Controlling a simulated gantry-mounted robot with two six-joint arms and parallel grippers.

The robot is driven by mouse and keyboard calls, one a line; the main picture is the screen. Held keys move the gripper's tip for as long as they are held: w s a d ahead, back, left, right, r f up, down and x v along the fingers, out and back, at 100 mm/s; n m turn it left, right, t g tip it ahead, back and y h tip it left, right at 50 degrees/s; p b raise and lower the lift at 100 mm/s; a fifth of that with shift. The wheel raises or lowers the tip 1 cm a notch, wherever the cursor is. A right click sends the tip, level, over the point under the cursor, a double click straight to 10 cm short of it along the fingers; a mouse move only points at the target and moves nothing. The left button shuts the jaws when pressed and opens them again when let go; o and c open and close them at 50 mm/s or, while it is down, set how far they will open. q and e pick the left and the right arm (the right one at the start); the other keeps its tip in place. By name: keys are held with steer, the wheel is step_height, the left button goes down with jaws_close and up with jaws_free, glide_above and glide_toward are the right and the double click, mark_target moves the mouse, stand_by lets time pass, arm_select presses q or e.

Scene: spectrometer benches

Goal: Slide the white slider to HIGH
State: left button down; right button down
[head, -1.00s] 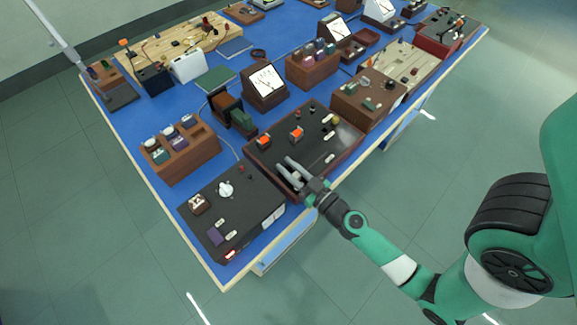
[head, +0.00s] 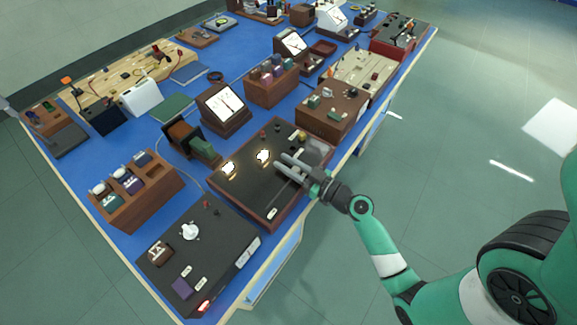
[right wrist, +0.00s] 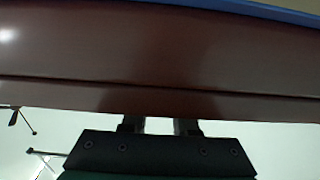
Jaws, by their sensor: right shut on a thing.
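The dark control panel (head: 245,190) has a red-brown frame and sits at the table's near edge in the head view. My right gripper (head: 281,164) reaches over its front rim, with its fingertips low at the panel's right part. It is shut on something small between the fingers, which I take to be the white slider. The slider itself is hidden there, and I cannot read its setting. In the right wrist view, the gripper's dark body (right wrist: 160,150) lies below the panel's red-brown side (right wrist: 160,50), and its fingertips are hidden.
Two lamps glow on the panel, a left lamp (head: 229,168) and a right lamp (head: 263,156). A dark box with a white knob (head: 190,231) stands nearer, a brown box (head: 333,112) farther along. A white-faced meter (head: 224,104) stands behind.

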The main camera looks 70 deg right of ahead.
mark_target(300, 169)
steer(key=c, duration=1.1)
jaws_free()
steer(key=shift+d, duration=0.1)
steer(key=o, duration=0.4)
steer(key=shift+s+d+r, duration=0.1)
steer(key=shift+d, duration=0.15)
steer(key=shift+a, duration=0.15)
steer(key=v, duration=0.9)
steer(key=shift+s+b, duration=0.15)
steer(key=shift+b, duration=0.15)
steer(key=s+p, duration=0.1)
steer(key=p, duration=0.2)
steer(key=shift+s+a+r, duration=0.2)
steer(key=shift+s+a+f, duration=0.15)
steer(key=shift+s+f, duration=0.1)
steer(key=shift+s, duration=0.1)
